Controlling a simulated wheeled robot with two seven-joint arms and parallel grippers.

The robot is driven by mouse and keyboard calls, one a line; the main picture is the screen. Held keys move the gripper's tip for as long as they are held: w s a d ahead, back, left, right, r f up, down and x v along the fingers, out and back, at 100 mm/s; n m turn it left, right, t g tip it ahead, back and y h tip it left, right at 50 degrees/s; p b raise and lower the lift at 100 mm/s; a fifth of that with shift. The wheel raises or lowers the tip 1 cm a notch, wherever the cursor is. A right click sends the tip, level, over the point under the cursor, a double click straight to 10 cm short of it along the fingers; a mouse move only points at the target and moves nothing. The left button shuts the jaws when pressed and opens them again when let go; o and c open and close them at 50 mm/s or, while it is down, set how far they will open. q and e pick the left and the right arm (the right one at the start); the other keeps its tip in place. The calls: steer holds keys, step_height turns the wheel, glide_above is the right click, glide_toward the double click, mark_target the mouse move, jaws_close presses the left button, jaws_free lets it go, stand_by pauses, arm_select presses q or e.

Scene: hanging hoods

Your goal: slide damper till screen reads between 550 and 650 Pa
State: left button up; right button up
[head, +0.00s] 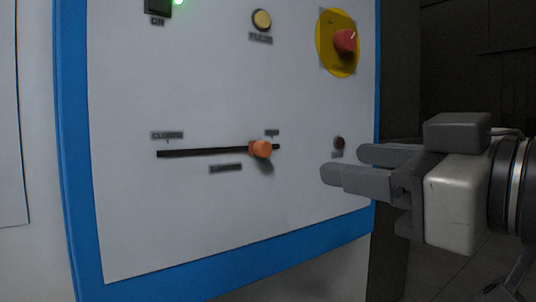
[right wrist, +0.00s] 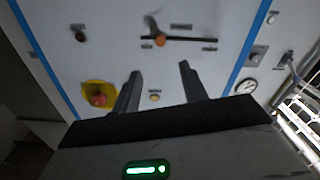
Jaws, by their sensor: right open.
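The damper knob (head: 261,149) is orange and sits near the right end of a dark horizontal slot (head: 205,152) on a white panel. The label above the slot's left end reads like "CLOSED". In the right wrist view the knob (right wrist: 160,40) is at the left end of the slot (right wrist: 190,38). My right gripper (head: 328,174) is open and empty, to the right of the knob and apart from it. Its two fingers (right wrist: 160,75) also show in the right wrist view. No pressure screen shows in either view. My left gripper is not in view.
A red mushroom button (head: 345,41) on a yellow plate is at upper right. A yellowish button (head: 261,20) and a black switch (head: 158,6) with a green light are above the slot. A small dark red knob (head: 339,142) is near my right fingers. The right wrist view shows a round gauge (right wrist: 246,87).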

steer(key=p, duration=1.4)
glide_toward(267, 150)
steer(key=w, duration=0.1)
steer(key=x, duration=0.4)
steer(key=p+x, duration=0.1)
steer(key=x, duration=0.4)
steer(key=shift+s+a, duration=0.2)
steer(key=shift+a, duration=0.05)
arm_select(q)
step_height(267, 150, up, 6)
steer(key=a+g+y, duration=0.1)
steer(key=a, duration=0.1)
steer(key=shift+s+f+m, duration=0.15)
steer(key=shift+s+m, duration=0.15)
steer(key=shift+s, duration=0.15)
